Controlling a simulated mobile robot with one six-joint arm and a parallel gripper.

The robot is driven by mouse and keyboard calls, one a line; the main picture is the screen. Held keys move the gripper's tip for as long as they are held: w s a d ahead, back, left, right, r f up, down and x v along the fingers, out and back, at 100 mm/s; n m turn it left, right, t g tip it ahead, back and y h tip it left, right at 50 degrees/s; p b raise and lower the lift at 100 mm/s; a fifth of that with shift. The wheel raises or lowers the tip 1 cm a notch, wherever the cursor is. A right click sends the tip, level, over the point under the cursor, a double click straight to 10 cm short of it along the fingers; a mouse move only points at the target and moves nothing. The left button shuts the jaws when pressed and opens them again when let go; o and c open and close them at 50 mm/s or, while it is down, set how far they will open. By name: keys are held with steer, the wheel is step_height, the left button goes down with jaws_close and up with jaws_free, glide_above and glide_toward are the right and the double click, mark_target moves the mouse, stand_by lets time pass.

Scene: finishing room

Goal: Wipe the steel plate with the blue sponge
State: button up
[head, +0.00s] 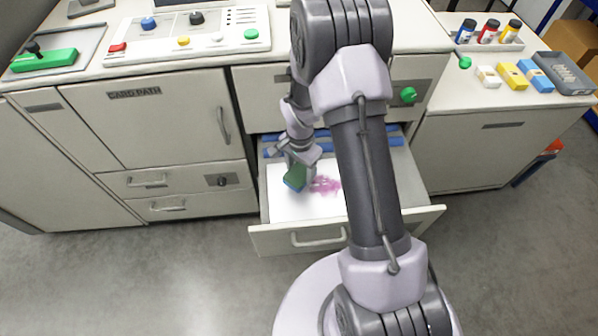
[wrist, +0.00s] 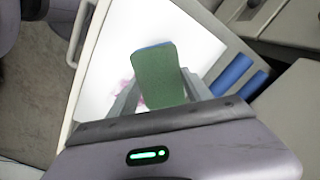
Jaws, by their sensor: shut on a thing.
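My gripper (head: 297,163) is inside the open drawer, shut on a sponge (head: 294,179) with a green face and a blue layer. In the wrist view the sponge (wrist: 160,75) sits between the two fingers, green face toward the camera. Below it, a flat plate (head: 290,207) lies in the drawer and looks white and bright. A pink smear (head: 325,185) is on the plate, just right of the sponge; a bit of it shows beside the left finger in the wrist view (wrist: 122,92). Whether the sponge touches the plate I cannot tell.
Blue rolls (head: 380,141) lie at the drawer's back. The drawer front (head: 275,241) and side walls surround the plate. On the right counter are white, yellow and blue blocks (head: 536,78), a grey tray (head: 568,75) and small jars (head: 488,31). A control panel (head: 190,40) is at left.

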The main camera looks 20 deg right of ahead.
steer(key=shift+r+p, duration=1.2)
steer(key=shift+r, duration=0.95)
